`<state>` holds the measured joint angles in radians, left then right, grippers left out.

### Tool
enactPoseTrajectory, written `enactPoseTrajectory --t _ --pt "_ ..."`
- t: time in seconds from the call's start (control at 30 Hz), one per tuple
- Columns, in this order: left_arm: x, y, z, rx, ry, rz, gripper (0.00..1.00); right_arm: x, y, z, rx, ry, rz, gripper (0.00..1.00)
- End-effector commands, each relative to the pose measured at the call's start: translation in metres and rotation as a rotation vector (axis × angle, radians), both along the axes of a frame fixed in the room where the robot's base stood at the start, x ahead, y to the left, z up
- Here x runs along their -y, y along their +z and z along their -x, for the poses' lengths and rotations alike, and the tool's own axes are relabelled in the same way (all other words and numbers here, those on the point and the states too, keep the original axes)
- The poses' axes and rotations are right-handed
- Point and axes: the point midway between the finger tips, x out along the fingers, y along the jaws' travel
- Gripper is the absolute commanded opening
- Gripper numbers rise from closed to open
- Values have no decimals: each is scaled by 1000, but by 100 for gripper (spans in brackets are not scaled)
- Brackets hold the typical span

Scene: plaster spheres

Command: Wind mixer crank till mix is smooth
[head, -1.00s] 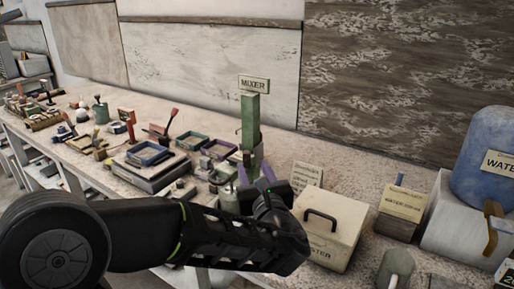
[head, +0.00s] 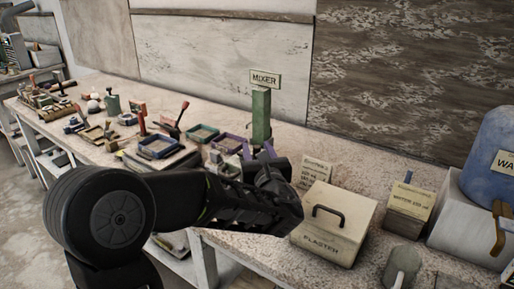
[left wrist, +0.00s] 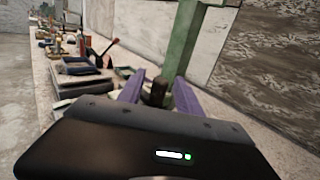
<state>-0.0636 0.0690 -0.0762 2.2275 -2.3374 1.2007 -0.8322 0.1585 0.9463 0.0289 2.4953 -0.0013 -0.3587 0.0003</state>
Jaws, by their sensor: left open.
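The mixer's green upright post (head: 261,117) stands on the bench under a sign reading MIXER (head: 265,78). Its lower part is hidden behind my left gripper and arm in the head view. My left gripper (head: 257,150) is open, with its purple fingers pointing at the post's base. In the left wrist view the fingers (left wrist: 157,90) stand apart on either side of a dark brown upright knob (left wrist: 156,95), which looks like the crank handle. I cannot tell whether they touch it. The green post (left wrist: 183,45) rises just behind. The mix is not visible. My right gripper is out of view.
A lidded plaster box (head: 335,225) stands right of my gripper, with a card (head: 316,172) behind it. Farther right are a small labelled box (head: 409,207), a grey mug (head: 402,266) and a blue water container (head: 492,160). Trays (head: 160,146) and tools crowd the bench to the left.

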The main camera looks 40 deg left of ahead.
Motion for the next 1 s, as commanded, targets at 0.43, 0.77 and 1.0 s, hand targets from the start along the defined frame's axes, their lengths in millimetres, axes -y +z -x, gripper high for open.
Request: enactPoseTrajectory --t 0.43,0.77,1.0 --pt "-3 0 -2 0 -1 0 31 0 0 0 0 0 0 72" --pt "-2 0 -2 0 -1 0 4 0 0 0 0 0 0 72" --pt "-2 0 -2 0 -1 0 0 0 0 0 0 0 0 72"
